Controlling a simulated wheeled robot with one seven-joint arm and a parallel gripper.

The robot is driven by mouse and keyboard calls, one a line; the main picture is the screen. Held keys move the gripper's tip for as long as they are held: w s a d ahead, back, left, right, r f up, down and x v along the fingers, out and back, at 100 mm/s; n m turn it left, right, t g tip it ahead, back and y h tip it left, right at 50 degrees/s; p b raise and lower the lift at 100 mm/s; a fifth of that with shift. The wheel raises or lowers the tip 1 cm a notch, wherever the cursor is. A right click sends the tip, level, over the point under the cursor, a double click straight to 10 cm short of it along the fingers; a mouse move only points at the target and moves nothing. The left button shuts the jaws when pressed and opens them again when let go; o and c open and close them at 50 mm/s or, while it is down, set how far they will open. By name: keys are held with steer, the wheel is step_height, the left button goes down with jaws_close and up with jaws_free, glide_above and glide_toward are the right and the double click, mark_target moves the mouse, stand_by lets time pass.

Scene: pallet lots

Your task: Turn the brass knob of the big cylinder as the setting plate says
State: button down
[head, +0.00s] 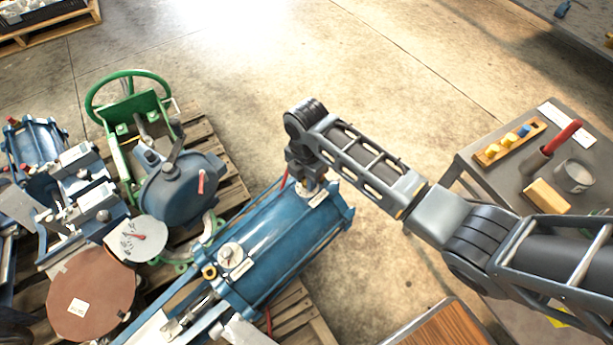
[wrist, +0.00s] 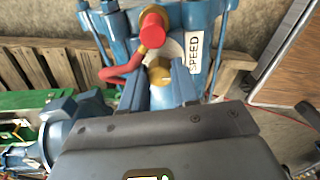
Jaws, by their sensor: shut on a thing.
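The big blue cylinder (head: 285,245) lies on a wooden pallet in the head view. My gripper (head: 306,186) reaches down onto its far end. In the wrist view the gripper's fingers (wrist: 160,84) are shut on a small brass knob (wrist: 159,70), which shows between their tips. A white plate reading "SPEED" (wrist: 198,53) stands just right of the knob; its pointer or scale cannot be made out. A second white plate (head: 241,268) and a pale round fitting (head: 231,253) sit at the cylinder's near end. I cannot read a setting there.
A red-capped fitting with a red hose (wrist: 122,72) is close beyond the knob. A green handwheel (head: 126,80), a blue round housing (head: 180,190) and a brown disc (head: 92,298) crowd the left. A grey table (head: 500,170) with tools stands right. Open floor lies behind the cylinder.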

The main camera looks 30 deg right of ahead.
steer(key=shift+s+r+m+p, duration=0.1)
steer(key=shift+m+p, duration=0.2)
steer(key=shift+p, duration=0.2)
steer(key=shift+r+m+p, duration=0.15)
steer(key=shift+m+p, duration=0.75)
steer(key=shift+p, duration=0.25)
steer(key=m+p, duration=0.3)
steer(key=shift+a+m, duration=0.1)
steer(key=shift+m, duration=0.2)
steer(key=m+p, duration=0.2)
steer(key=m, duration=0.2)
steer(key=shift+m+t+p, duration=0.3)
steer(key=shift+t, duration=0.1)
steer(key=m+p, duration=0.1)
steer(key=m, duration=0.2)
steer(key=shift+s+f, duration=0.1)
steer(key=shift+f, duration=0.1)
steer(key=m+p, duration=0.1)
steer(key=m, duration=0.6)
steer(key=shift+h+p, duration=0.3)
steer(key=shift+h, duration=0.1)
steer(key=m, duration=0.5)
